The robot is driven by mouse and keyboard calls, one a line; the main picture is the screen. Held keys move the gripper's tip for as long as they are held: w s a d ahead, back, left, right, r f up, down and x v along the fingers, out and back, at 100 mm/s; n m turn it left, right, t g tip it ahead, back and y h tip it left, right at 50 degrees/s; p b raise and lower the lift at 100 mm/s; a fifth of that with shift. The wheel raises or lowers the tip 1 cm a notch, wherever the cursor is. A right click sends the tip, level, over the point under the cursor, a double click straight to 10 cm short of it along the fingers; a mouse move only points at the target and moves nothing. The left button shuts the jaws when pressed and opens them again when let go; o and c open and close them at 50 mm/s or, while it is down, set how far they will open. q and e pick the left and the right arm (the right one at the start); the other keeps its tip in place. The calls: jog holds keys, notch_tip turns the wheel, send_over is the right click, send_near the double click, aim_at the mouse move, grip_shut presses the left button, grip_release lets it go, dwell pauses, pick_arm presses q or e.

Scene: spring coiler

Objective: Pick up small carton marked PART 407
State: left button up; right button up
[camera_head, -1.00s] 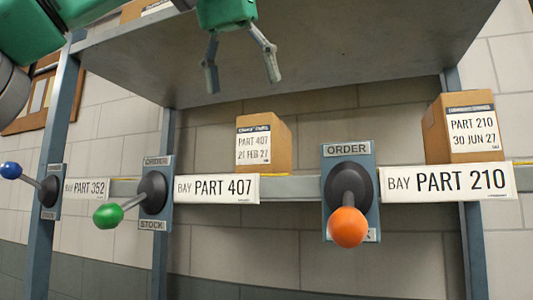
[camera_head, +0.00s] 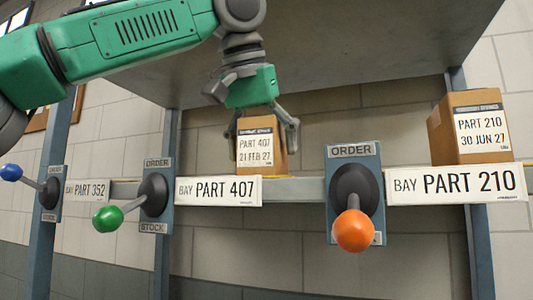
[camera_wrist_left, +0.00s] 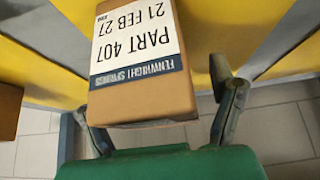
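The small carton marked PART 407 (camera_head: 262,148) stands upright on the shelf rail above the BAY PART 407 sign (camera_head: 218,190). My left gripper (camera_head: 263,142) comes down over it from above, with one finger on each side of the carton. In the left wrist view the carton (camera_wrist_left: 145,80) sits between the spread fingers of the gripper (camera_wrist_left: 150,90), its label upside down. A gap shows between the right-hand finger and the carton; contact on the other side is unclear. My right gripper is out of view.
A carton marked PART 210 (camera_head: 469,127) stands on the right. Levers with orange (camera_head: 353,231), green (camera_head: 107,219) and blue (camera_head: 11,172) knobs stick out in front of the rail. A wide grey panel (camera_head: 370,45) hangs above.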

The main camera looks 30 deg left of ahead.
pick_arm(q)
jog(key=shift+f, duration=0.2)
jog(key=c, duration=0.7)
jog(key=shift+d, duration=0.3)
jog(key=c, duration=0.8)
jog(key=shift+d, duration=0.35)
jog(key=shift+c, duration=0.6)
jog(key=shift+r, duration=0.1)
jog(key=shift+r, duration=0.1)
